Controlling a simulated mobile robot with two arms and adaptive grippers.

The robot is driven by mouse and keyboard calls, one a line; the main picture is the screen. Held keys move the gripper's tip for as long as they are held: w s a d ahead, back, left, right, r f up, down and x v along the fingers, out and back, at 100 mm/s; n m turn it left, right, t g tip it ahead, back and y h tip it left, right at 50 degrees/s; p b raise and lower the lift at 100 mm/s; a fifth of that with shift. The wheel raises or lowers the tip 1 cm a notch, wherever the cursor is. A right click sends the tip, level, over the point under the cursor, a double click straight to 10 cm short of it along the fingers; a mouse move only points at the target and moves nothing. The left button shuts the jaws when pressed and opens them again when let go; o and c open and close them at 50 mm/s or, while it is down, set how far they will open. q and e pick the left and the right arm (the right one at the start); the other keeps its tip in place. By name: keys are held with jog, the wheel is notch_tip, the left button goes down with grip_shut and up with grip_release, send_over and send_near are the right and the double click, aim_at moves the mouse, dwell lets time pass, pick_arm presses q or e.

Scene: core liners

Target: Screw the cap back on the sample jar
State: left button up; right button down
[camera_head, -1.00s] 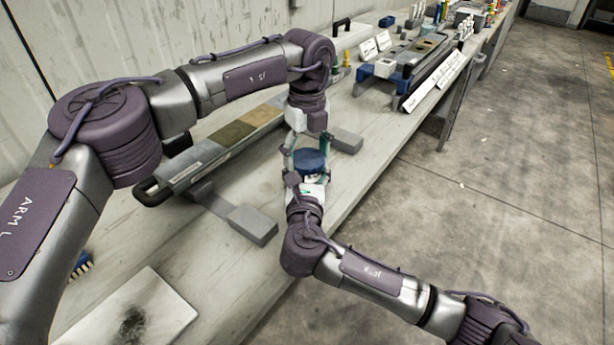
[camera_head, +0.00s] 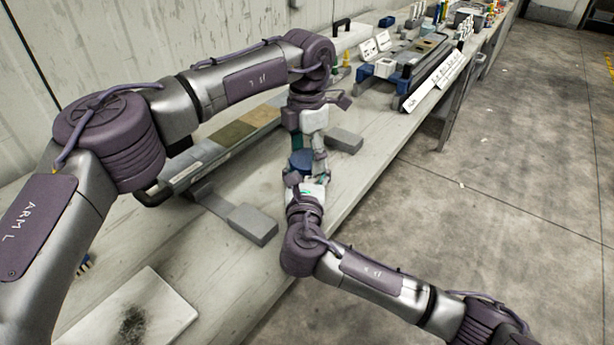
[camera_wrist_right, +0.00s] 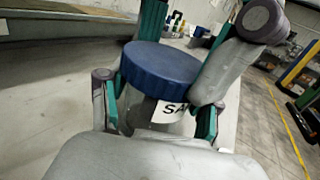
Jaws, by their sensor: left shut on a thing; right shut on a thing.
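The blue cap (camera_head: 300,163) is on top of the sample jar, and it shows large in the right wrist view (camera_wrist_right: 162,70). The jar (camera_wrist_right: 148,112) has a grey body and a white label with letters starting "SA"; most of it is hidden in the head view. My right gripper (camera_wrist_right: 158,116) is shut around the jar body below the cap. My left gripper (camera_head: 307,150) comes down from above and is shut on the cap, with its green fingers at the cap's sides. The seam between cap and jar is hidden, so I cannot tell how tightly it sits.
The grey workbench (camera_head: 215,270) runs into the distance. Grey blocks (camera_head: 252,224) and (camera_head: 345,139) lie near the jar, and a long tray (camera_head: 195,160) lies behind. A stained white plate (camera_head: 140,312) is in front. Racks and signs stand farther along. The floor at right is clear.

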pick_arm(q)
jog(key=m, duration=0.3)
jog(key=o, duration=1.3)
jog(key=shift+r, duration=0.1)
notch_tip(320, 180, up, 12)
pick_arm(e)
jog(key=shift+c, duration=0.8)
grip_release()
